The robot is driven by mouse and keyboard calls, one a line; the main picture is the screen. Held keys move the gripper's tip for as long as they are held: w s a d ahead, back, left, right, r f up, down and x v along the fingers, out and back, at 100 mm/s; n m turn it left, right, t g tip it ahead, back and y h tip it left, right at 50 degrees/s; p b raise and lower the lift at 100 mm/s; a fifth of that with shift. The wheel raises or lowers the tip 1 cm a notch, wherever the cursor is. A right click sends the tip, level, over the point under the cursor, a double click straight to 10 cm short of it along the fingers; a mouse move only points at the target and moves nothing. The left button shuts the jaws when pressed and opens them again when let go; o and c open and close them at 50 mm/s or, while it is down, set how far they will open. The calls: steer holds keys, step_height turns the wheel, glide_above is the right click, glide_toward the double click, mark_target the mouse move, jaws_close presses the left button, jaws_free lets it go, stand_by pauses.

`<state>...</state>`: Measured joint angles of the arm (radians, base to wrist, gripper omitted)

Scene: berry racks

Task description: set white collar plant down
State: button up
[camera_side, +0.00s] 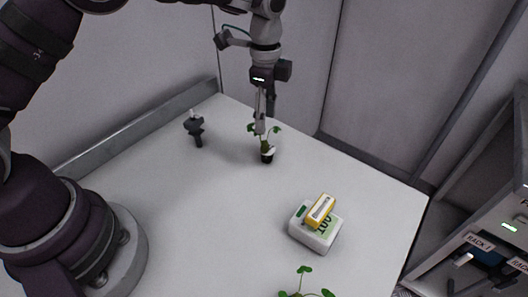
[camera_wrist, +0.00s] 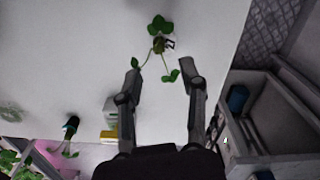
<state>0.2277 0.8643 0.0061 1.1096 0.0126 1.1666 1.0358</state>
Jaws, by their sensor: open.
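The white collar plant (camera_side: 267,154) stands on the white table in the side view, in a small dark pot with a pale band and green leaves above. It looks roughly upright. My gripper (camera_side: 261,124) points down directly above the pot, with its fingers among the leaves. In the wrist view the plant (camera_wrist: 161,43) lies just beyond the fingertips, and its leaf stalks reach back between them. My gripper (camera_wrist: 160,73) is open, with a clear gap between the fingers and nothing clamped. The collar is hard to make out in the wrist view.
A white box (camera_side: 315,228) bears a yellow block (camera_side: 320,210) right of the plant. A dark fixture (camera_side: 195,128) stands to its left. Another plant (camera_side: 304,284) is at the bottom edge. A labelled rack (camera_side: 487,241) stands at far right. The table around the pot is clear.

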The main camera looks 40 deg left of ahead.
steer(key=s+a+r+n+t, duration=0.25)
steer(key=s+r+n, duration=0.25)
steer(key=r, duration=0.6)
steer(key=s+a+n+t, duration=0.3)
steer(key=s+a+n, duration=0.2)
steer(key=s+n, duration=0.4)
steer(key=shift+s+r, duration=0.4)
steer(key=shift+s, duration=0.75)
steer(key=shift+o, duration=0.4)
steer(key=shift+s+a+f+n, duration=0.1)
steer(key=shift+s+f+n, duration=0.2)
steer(key=shift+s, duration=0.05)
